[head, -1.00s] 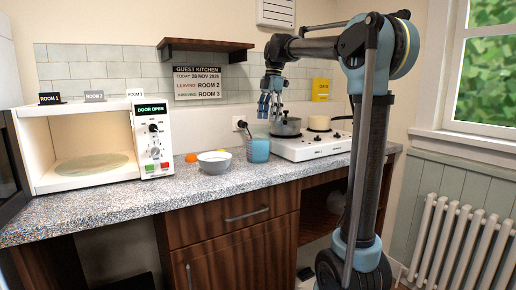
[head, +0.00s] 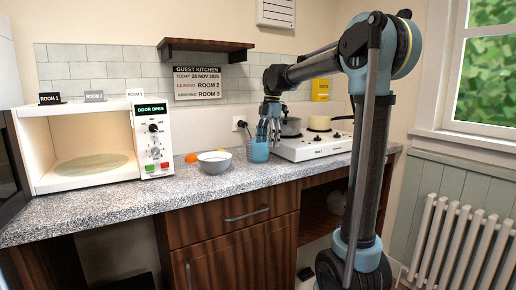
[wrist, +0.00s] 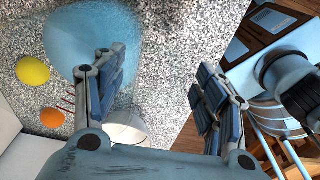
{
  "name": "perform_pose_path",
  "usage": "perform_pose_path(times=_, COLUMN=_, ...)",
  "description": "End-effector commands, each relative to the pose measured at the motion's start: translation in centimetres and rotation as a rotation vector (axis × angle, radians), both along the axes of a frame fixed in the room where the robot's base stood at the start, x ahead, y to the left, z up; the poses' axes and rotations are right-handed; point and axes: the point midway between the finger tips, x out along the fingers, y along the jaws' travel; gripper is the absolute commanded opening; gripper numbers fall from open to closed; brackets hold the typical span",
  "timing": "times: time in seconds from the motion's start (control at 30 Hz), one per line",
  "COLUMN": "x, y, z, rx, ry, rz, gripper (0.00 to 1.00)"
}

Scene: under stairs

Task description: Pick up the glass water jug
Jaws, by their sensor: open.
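The glass water jug (head: 257,151) appears as a blue, see-through vessel on the counter, between the white bowl and the hob. In the wrist view the jug (wrist: 88,35) is a large blue shape at upper left, partly behind the left finger. My gripper (head: 268,128) is above or beside the jug's top in the head view; its fingertips overlap the jug's upper edge there. In the wrist view my gripper (wrist: 157,78) is open, with bare counter between its fingers. I cannot tell whether a finger touches the jug. Its handle is not clear.
A white bowl (head: 214,163) and orange fruit (head: 191,157) stand left of the jug. The wrist view also shows a yellow round thing (wrist: 33,69). An open microwave (head: 88,178) stands at left.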

Motion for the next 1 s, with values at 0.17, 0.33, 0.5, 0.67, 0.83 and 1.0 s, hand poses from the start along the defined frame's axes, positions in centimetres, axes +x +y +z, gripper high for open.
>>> perform_pose_path(times=0.17, x=0.01, y=0.01, z=-0.01, rx=0.000, ry=0.000, rz=0.000, gripper=0.65)
perform_pose_path(times=0.33, x=0.00, y=0.01, z=0.00, rx=0.000, ry=0.000, rz=0.000, gripper=0.31)
perform_pose_path(times=0.5, x=-0.01, y=0.01, z=0.00, rx=0.000, ry=0.000, rz=0.000, gripper=0.00)
perform_pose_path(times=0.67, x=-0.04, y=0.01, z=0.06, rx=0.000, ry=0.000, rz=0.000, gripper=0.00)
perform_pose_path(times=0.83, x=-0.03, y=0.02, z=0.06, rx=0.000, ry=0.000, rz=0.000, gripper=0.00)
perform_pose_path(times=1.0, x=-0.01, y=0.02, z=0.29, rx=0.000, ry=0.000, rz=0.000, gripper=0.00)
